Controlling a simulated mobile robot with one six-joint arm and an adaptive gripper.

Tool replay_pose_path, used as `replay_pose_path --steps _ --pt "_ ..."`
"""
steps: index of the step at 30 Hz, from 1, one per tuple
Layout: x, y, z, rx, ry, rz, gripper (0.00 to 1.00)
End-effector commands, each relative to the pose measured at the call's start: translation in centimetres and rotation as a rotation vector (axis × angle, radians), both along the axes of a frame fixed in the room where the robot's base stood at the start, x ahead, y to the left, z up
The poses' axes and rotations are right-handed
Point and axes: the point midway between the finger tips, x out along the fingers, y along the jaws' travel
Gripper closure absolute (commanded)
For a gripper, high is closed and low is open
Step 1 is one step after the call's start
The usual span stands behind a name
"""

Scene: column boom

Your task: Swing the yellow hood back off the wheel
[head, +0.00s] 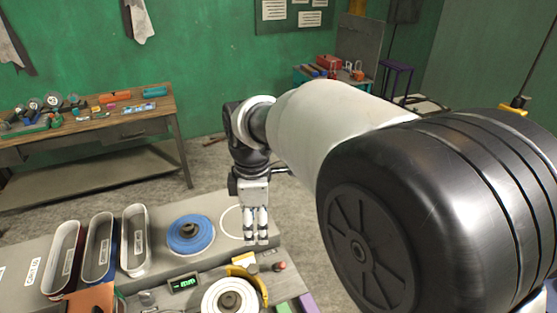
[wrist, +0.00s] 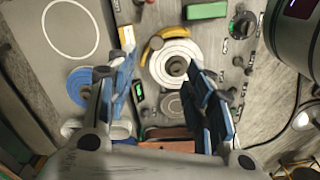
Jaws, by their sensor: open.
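The white wheel (head: 216,303) lies flat at the front of the bench in the head view, with a dark hub. The yellow hood (head: 262,287) is a curved piece along its far right edge; most of the wheel's face shows. In the wrist view the wheel (wrist: 187,48) lies beyond my fingers, with the hood (wrist: 147,51) along its upper left rim. My gripper (head: 256,240) points down, open and empty, above the bench beyond the hood. In the wrist view my gripper (wrist: 164,95) has its fingers wide apart, nothing between them.
A blue disc (head: 191,229) lies left of my gripper, beside a white ring marking on the bench. Several long bins (head: 98,243) stand further left. A small green display (head: 183,284) sits left of the wheel. A green block (wrist: 206,11) is near the wheel.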

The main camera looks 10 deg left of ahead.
Motion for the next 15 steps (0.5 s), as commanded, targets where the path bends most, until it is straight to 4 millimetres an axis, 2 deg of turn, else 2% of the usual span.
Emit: replay_pose_path --steps 1,3,8,15 --pt "0.1 1.0 -0.2 -0.007 0.010 0.047 0.52" --pt "0.2 1.7 -0.6 -0.013 0.017 0.087 0.52" --pt "0.2 2.1 -1.9 -0.015 0.022 0.110 0.52" --pt "0.2 2.0 -6.5 -0.015 0.024 0.107 0.52"
